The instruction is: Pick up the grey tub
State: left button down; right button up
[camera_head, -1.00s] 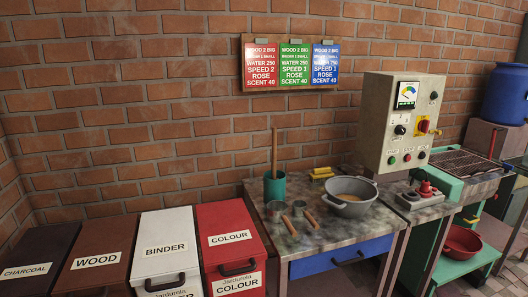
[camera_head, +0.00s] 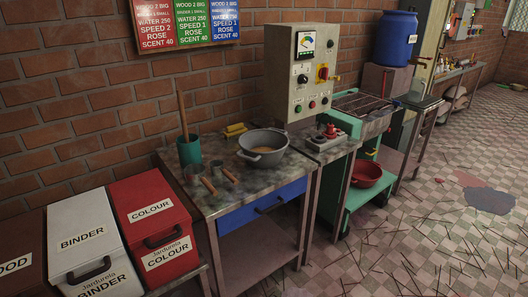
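The grey tub (camera_head: 263,157) is a round, two-handled basin standing upright on the stained worktop (camera_head: 231,193). Some brown material shows inside it. It sits towards the right end of the worktop, left of the grey control box. Neither of my grippers is in view, and nothing touches the tub's handles.
On the worktop stand a green pot (camera_head: 188,151) with a wooden stick, two wooden-handled scoops (camera_head: 205,184) and yellow blocks (camera_head: 235,130). The control box (camera_head: 305,75) rises beside the tub. Lidded bins (camera_head: 150,213) stand at the left. Tiled floor (camera_head: 440,225) at the right holds scattered sticks.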

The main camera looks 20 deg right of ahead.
aim_at(263, 147)
jog(key=i+l+u, duration=0.15)
jog(key=l, duration=0.15)
jog(key=i+l+u, duration=0.25)
jog(key=l, duration=0.35)
jog(key=i+l+u, duration=0.1)
jog(key=l, duration=0.2)
